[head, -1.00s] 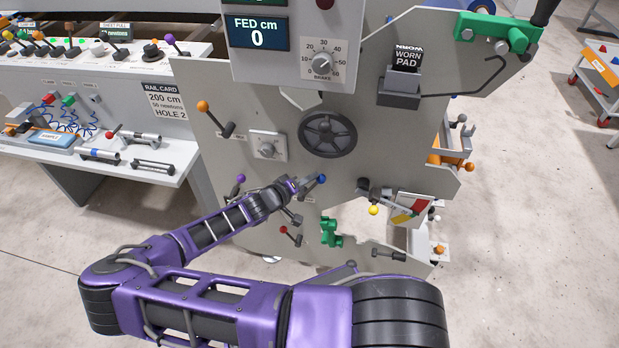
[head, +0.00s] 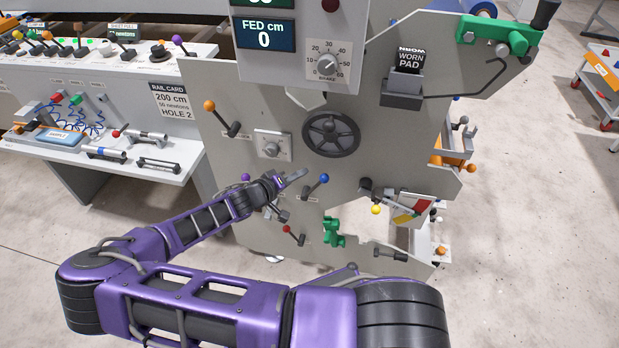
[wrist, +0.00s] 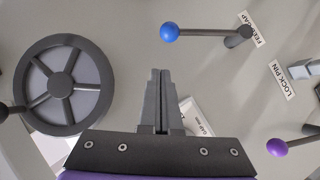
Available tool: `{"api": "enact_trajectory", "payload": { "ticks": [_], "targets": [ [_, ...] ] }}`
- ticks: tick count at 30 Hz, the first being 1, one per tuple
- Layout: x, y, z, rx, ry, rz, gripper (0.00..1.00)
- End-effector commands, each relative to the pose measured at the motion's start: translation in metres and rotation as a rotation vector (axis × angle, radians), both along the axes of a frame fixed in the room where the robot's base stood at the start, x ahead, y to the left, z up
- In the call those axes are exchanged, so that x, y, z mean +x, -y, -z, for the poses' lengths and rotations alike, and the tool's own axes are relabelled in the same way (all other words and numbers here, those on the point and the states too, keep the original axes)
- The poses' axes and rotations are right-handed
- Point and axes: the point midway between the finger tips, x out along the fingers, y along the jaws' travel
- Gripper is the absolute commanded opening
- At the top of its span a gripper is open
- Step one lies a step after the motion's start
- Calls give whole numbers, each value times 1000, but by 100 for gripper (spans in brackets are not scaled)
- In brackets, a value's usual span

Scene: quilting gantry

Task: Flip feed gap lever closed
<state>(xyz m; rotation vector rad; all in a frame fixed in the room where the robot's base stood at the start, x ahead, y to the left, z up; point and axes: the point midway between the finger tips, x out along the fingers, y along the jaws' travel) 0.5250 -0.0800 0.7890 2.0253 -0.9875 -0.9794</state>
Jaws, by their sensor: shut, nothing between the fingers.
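The feed gap lever (head: 314,188) has a blue ball and a dark arm on the grey side plate (head: 235,95). In the head view its ball points up and right from the pivot. The wrist view shows the lever (wrist: 204,32) lying across the picture, ball at left and pivot at right beside its "FEED GAP" label (wrist: 254,30). My gripper (head: 303,172) is shut and empty, just left of the blue ball in the head view. In the wrist view my gripper (wrist: 160,73) points toward the ball, with a visible gap between them.
A dark handwheel (head: 331,134) is above the lever. The purple-ball lock pin lever (wrist: 278,147) is near the wrist view's right edge. A red-ball lever (head: 288,230), a green fitting (head: 333,232) and a yellow-ball lever (head: 376,209) sit lower on the plate.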

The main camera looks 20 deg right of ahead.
Motion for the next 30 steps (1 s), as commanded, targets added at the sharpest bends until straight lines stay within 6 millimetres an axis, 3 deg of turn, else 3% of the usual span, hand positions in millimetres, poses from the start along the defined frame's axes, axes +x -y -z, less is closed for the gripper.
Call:
{"api": "enact_trajectory", "payload": {
  "ticks": [3, 11, 30],
  "targets": [
    [-13, -26, -10, 2, 2, -5, 0],
    [-31, -60, -26, 2, 1, -4, 0],
    [-36, -66, -29, 0, 1, -2, 0]
  ]
}}
